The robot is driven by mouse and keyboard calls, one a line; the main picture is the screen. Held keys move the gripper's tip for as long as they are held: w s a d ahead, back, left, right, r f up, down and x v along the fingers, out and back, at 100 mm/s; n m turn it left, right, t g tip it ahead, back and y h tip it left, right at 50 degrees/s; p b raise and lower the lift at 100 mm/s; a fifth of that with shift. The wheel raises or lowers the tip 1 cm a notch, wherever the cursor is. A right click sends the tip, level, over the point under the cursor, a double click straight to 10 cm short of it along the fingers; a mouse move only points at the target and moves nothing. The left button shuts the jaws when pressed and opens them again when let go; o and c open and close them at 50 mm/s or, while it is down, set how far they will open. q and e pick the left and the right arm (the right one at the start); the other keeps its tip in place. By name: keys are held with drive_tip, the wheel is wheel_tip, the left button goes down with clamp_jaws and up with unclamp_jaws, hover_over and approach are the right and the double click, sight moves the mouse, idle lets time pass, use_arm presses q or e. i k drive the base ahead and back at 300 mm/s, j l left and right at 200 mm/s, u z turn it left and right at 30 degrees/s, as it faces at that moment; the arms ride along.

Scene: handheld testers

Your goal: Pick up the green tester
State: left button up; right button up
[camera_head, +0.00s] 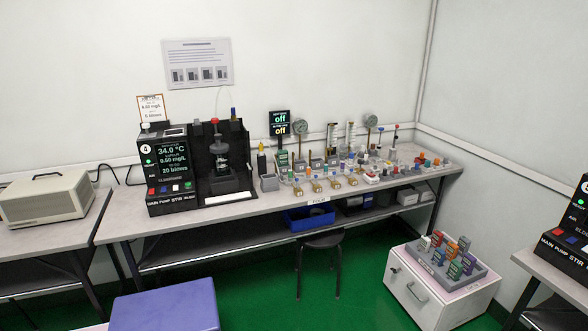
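Several small handheld testers stand upright in a grey tray (480,272) on a low white cabinet at the lower right. They show white, orange, blue and green colours. Neither of my grippers is in view.
The long grey bench (125,227) carries a black pump machine (168,170), gauges and many small fittings. A dark stool (320,240) stands in front. The white cabinet (415,297) is on the green floor. A blue-purple block (165,305) is at the lower left.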

sight(283, 156)
drive_tip(key=i+l+u, duration=0.2)
drive_tip(key=i, duration=0.3)
drive_tip(key=i+l, duration=0.2)
drive_tip(key=l, duration=0.2)
drive_tip(key=i+l, duration=0.25)
drive_tip(key=l, duration=0.15)
